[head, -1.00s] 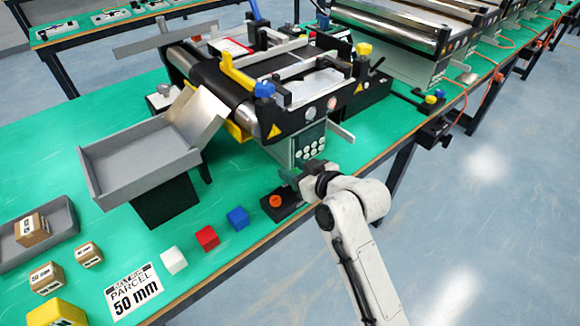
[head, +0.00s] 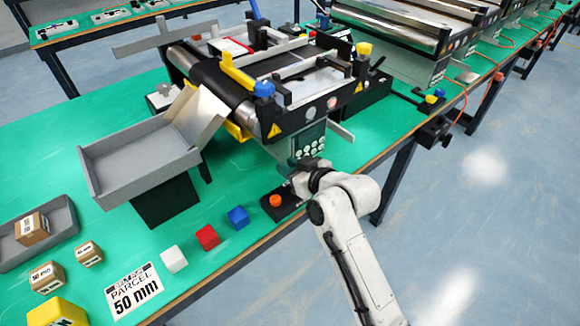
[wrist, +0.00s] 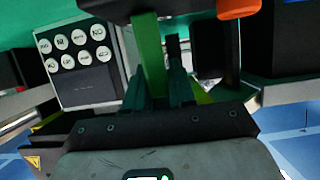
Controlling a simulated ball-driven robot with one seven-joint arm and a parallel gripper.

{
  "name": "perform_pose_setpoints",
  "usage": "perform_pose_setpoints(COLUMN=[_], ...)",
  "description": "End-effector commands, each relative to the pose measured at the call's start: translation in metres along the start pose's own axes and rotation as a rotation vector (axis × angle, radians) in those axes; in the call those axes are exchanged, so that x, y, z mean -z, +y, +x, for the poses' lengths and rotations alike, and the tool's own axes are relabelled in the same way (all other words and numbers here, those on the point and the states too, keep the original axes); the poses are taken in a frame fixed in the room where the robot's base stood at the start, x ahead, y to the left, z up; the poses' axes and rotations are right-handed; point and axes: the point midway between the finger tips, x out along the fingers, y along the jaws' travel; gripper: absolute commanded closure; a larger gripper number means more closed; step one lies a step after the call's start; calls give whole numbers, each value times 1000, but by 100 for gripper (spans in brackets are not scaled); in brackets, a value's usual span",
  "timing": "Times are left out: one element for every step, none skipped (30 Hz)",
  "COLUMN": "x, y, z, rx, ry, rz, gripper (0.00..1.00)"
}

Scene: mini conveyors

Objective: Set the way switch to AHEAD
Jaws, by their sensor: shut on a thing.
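A black box with an orange knob (head: 275,201) stands near the front edge of the green table, below the conveyor. It looks like the way switch, but its setting cannot be read. My gripper (head: 293,178) is at the box's far right end, beside the knob and mostly hidden by my wrist in the head view. In the wrist view my gripper (wrist: 167,88) is shut around a narrow dark upright part (wrist: 172,48), apparently the switch lever. The orange knob (wrist: 238,8) shows at the top right there.
The conveyor (head: 245,95) and its keypad panel (head: 308,140) stand close behind my gripper; the keypad (wrist: 75,50) also shows in the wrist view. Blue (head: 238,218), red (head: 207,237) and white (head: 173,260) cubes lie to the left. A grey tray (head: 140,165) stands farther left.

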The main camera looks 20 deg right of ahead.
Motion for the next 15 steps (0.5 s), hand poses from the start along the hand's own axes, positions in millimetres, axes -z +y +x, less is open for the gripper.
perform_pose_setpoints(x=[0, 0, 0, 0, 0, -1, -1, -1, -2, -2, -2, -3, -4, -4, -5], y=[0, 0, 0, 0, 0, 0, 0, 0, 0, 0, 0, 0, 0, 0, 0], z=[0, 0, 0, 0, 0, 0, 0, 0, 0, 0, -1, -1, -2, -2, -3], rx=[0, 0, 0, 0, 0, 0, 0, 0, 0, 0, 0, -1, -1, -1, -1], ry=[0, 0, 0, 0, 1, 2, 5, 8, 14, 20, 26, 37, 46, 56, 73], rz=[0, 0, 0, 0, 0, 0, 0, 1, 1, 1, 1, 0, 0, 0, 0], gripper=[100, 100, 100, 100, 100, 100, 100, 100, 100, 100, 100, 100, 100, 100, 100])
